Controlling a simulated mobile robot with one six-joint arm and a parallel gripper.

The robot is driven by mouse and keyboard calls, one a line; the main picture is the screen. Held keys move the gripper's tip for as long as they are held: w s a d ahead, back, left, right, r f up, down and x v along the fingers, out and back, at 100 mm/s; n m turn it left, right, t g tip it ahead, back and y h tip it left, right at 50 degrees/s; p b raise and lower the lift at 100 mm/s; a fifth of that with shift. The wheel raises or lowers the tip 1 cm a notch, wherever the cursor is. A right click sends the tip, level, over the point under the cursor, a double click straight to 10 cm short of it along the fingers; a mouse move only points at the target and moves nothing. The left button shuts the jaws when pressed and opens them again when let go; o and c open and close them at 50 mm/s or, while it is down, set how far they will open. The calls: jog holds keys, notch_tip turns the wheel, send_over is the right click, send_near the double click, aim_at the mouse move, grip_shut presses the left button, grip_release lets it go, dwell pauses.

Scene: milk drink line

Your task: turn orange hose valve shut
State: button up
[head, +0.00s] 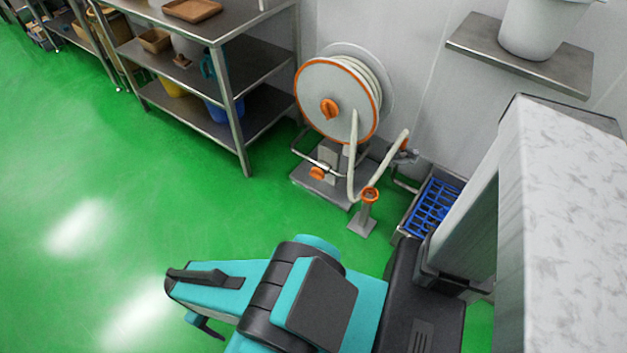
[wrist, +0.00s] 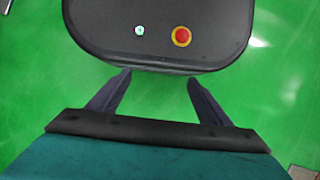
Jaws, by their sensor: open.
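A white hose reel with an orange rim (head: 305,95) stands by the wall in the head view, with an orange knob (head: 330,109) at its hub. Below it, a small orange valve handle (head: 317,173) sits on the pipe at the reel's base. It is too small to tell how far it is turned. A pale hose (head: 352,160) hangs from the reel. My gripper (wrist: 158,82) is open and empty in the wrist view, over green floor. The valve is not in the wrist view. In the head view my arm is in the foreground, well apart from the reel.
An orange ring on a short post (head: 369,196) stands right of the reel base. A metal shelf rack (head: 243,150) is to the left. A blue crate (head: 433,205) lies to the right. A wall shelf (head: 480,45) holds a white bucket (head: 540,25). Floor at left is clear.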

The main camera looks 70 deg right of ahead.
jog(key=w+d+f+m+t+b, duration=0.2)
jog(key=w+d+f+t+b, duration=0.2)
jog(key=w+f, duration=0.45)
jog(key=w+d+f+m+t+b, duration=0.1)
jog(key=w+d+f+t+b, duration=0.35)
jog(key=w, duration=0.75)
jog(key=w+d+f+m+t+h+b, duration=0.25)
jog(key=w+d+b, duration=0.2)
jog(key=d, duration=0.55)
jog(key=w+d+f+m+t+h+b, duration=0.25)
jog(key=w+d, duration=0.25)
jog(key=d, duration=0.6)
jog(key=s+d+m+g+h+b, duration=0.25)
jog(key=s+d+h+b, duration=0.2)
jog(key=d, duration=0.75)
jog(key=s+d+m+g+h+b, duration=0.1)
jog(key=s+d+m+h+b, duration=0.3)
jog(key=d, duration=0.8)
jog(key=s+d+m+g+h+b, duration=0.2)
jog(key=s+d+g, duration=0.3)
jog(key=s, duration=0.4)
jog(key=s+d+f+m+g+h+b, duration=0.1)
jog(key=s+d+m+g, duration=0.3)
jog(key=s, duration=0.5)
jog(key=shift+s+d+g+h+b, duration=0.35)
jog(key=shift+d+g+h+b, duration=0.25)
jog(key=shift+d+b, duration=0.3)
